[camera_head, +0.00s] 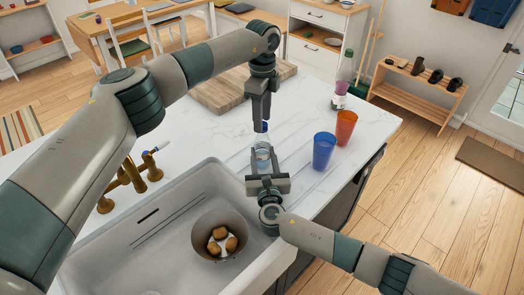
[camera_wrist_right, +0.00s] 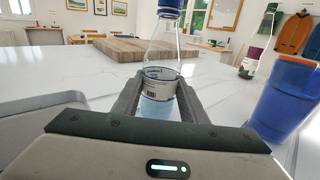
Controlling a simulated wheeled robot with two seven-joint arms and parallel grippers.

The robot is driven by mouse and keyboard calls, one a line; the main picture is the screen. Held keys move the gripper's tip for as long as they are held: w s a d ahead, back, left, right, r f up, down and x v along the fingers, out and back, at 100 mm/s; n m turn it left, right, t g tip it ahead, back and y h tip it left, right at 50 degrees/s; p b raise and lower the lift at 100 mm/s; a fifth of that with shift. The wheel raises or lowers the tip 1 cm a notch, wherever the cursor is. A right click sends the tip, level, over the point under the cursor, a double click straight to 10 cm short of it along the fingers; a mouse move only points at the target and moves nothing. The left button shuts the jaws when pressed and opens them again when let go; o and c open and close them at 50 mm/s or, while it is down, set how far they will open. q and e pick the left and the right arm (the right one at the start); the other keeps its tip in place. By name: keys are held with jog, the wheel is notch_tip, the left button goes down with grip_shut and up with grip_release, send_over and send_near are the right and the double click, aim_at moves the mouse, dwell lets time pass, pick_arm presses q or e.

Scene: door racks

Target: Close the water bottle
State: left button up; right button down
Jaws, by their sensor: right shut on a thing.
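The water bottle (camera_head: 262,151) stands upright on the white counter, clear with a label and pale blue water low in it. It also shows in the right wrist view (camera_wrist_right: 162,52). My right gripper (camera_head: 264,172) is shut around its lower body. The blue cap (camera_head: 261,127) is at the bottle's top, and it shows at the upper edge of the right wrist view (camera_wrist_right: 172,8). My left gripper (camera_head: 261,121) points down from above with its fingertips at the cap. I cannot tell whether its fingers grip the cap or whether the cap is seated.
A blue cup (camera_head: 323,151) and an orange cup (camera_head: 346,127) stand right of the bottle. A green-topped bottle (camera_head: 341,88) is behind them. A wooden board (camera_head: 225,94) lies farther back. The sink (camera_head: 165,262) with a bowl (camera_head: 205,226) is at front left.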

pick_arm(q)
jog(key=shift+f, duration=0.3)
jog(key=shift+c, duration=0.6)
grip_shut()
jog(key=shift+m, duration=0.3)
